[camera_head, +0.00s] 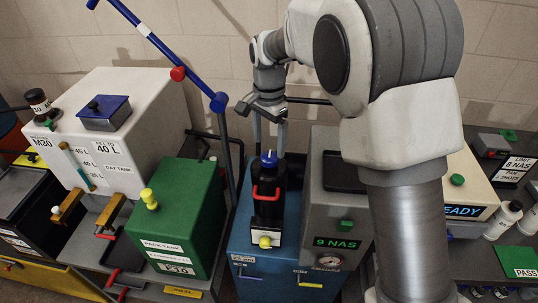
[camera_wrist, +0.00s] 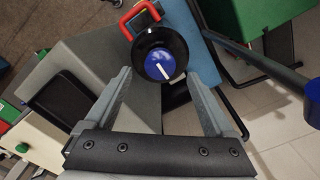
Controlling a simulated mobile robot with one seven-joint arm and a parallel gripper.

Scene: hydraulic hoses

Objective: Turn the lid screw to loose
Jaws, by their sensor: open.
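The blue lid screw (camera_head: 268,158) with a white line sits on top of a black canister (camera_head: 267,205) with red handles. It shows close up in the wrist view (camera_wrist: 160,65), its white line slanting, in the centre of the round black lid (camera_wrist: 147,45). My gripper (camera_head: 270,142) points down above the canister, with its fingers apart. In the wrist view my gripper (camera_wrist: 157,76) has one fingertip on each side of the lid's near edge, and nothing is held. I cannot tell how far the tips are above the screw.
The canister stands on a blue cabinet (camera_head: 245,240). A grey box reading "9 NAS" (camera_head: 335,220) stands close on its right, and a green pack tank (camera_head: 186,215) on its left. A blue pole (camera_head: 165,50) with a red knob slants up at the left, near my arm.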

